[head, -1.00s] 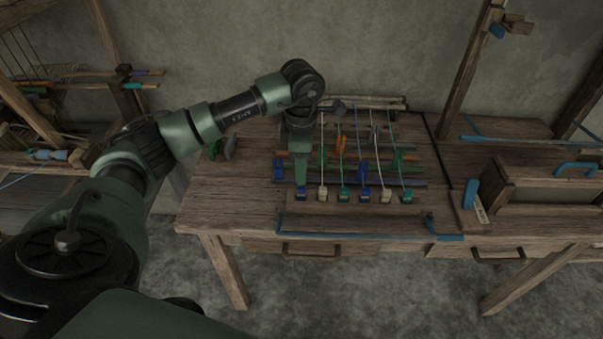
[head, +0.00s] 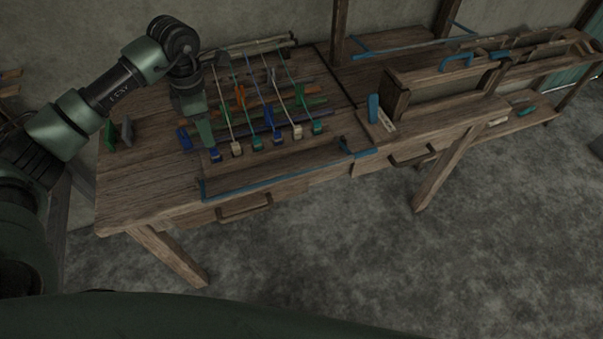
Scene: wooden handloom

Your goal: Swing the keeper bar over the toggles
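A row of several small toggles with cords stands near the front of the wooden bench. The row runs from a dark blue toggle (head: 215,155) at the left to a teal toggle (head: 317,127) at the right. A thin blue bar (head: 270,177), which looks like the keeper bar, lies in front of the row along the bench's front edge. Its right end is near a dark pivot (head: 345,146) and a short blue piece (head: 365,153). My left gripper (head: 208,143) points down just behind the leftmost toggle. Its fingertips are too small to read. My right gripper is out of view.
A green and a grey block (head: 118,132) stand on the bench's left part. A blue upright handle (head: 374,108) and a wooden box frame (head: 440,82) stand to the right. A drawer handle (head: 244,208) sticks out below. The floor in front is clear.

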